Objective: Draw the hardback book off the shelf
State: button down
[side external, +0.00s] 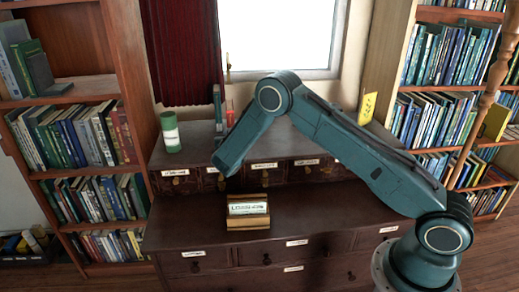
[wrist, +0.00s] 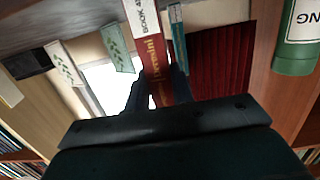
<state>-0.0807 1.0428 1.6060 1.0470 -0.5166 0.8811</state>
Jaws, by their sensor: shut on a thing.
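The hardback book, red with gold lettering and a white label on its spine, shows in the wrist view (wrist: 155,62). My gripper (wrist: 160,90) is shut on it, one dark finger on each side of the spine. In the side external view the red book (side external: 229,105) stands at the back of the cabinet's grey top, partly behind my arm. My fingers are hidden there by the arm. A thin teal book (wrist: 178,35) stands close beside the red one. Whether the red book still rests on the surface is unclear.
A green canister (side external: 171,133) stands on the cabinet top (side external: 195,150) at the left. A labelled wooden stand (side external: 248,212) sits on the lower ledge. A red curtain (side external: 183,55) and window (side external: 280,35) are behind. Full bookcases (side external: 85,130) flank both sides.

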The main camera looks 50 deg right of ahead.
jog(key=shift+r, duration=0.55)
jog(key=f+v, duration=0.2)
jog(key=v, duration=1.2)
jog(key=shift+s+a+f, duration=0.2)
jog(key=shift+s+a, duration=0.2)
dwell(0.4)
